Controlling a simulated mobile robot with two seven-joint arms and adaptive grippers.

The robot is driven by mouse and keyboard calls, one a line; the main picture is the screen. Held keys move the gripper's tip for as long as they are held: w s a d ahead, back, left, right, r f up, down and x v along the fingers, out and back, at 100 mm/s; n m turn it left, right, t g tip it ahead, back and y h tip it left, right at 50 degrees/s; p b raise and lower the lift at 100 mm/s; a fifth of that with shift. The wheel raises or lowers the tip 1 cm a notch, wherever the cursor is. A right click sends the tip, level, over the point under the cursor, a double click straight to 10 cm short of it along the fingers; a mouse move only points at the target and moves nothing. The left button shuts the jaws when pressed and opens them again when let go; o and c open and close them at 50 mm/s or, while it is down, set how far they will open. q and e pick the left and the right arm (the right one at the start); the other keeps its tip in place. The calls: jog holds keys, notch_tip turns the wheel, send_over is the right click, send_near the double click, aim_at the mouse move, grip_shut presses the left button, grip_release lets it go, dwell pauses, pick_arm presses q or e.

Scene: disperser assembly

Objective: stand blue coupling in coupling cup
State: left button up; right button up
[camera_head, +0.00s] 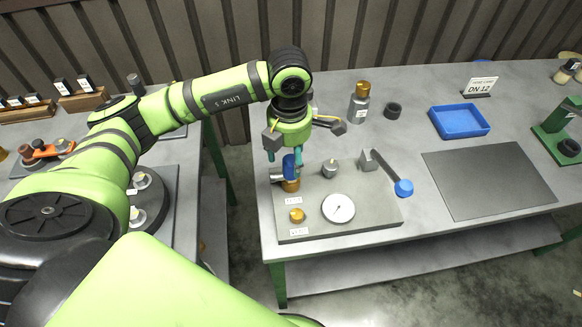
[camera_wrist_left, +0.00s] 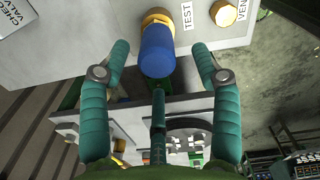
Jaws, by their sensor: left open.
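The blue coupling (camera_wrist_left: 157,52) sits on the brass port marked TEST in the left wrist view. In the head view the coupling (camera_head: 289,166) stands at the left end of the grey panel plate, above a brass fitting. My left gripper (camera_head: 284,157) is over it, pointing down. In the left wrist view its teal fingers (camera_wrist_left: 160,50) are spread on both sides of the coupling, with gaps showing. A short dark round cup (camera_head: 393,110) stands behind the plate; I cannot tell for sure that it is the coupling cup. My right gripper is not in view.
The panel plate (camera_head: 384,212) also carries a round white gauge (camera_head: 338,208) and a brass vent fitting (camera_head: 296,215). A dark lever with a blue end (camera_head: 403,187) lies to the right. A brass-topped bottle (camera_head: 360,102), blue tray (camera_head: 459,121) and bare dark mat (camera_head: 490,180) are farther off.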

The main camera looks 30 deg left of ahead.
aim_at(287, 173)
pick_arm(q)
jog(key=shift+w+f+p, duration=0.1)
jog(key=shift+f+p, duration=0.5)
jog(key=shift+f, duration=1.35)
grip_shut()
jog(key=shift+r, duration=0.1)
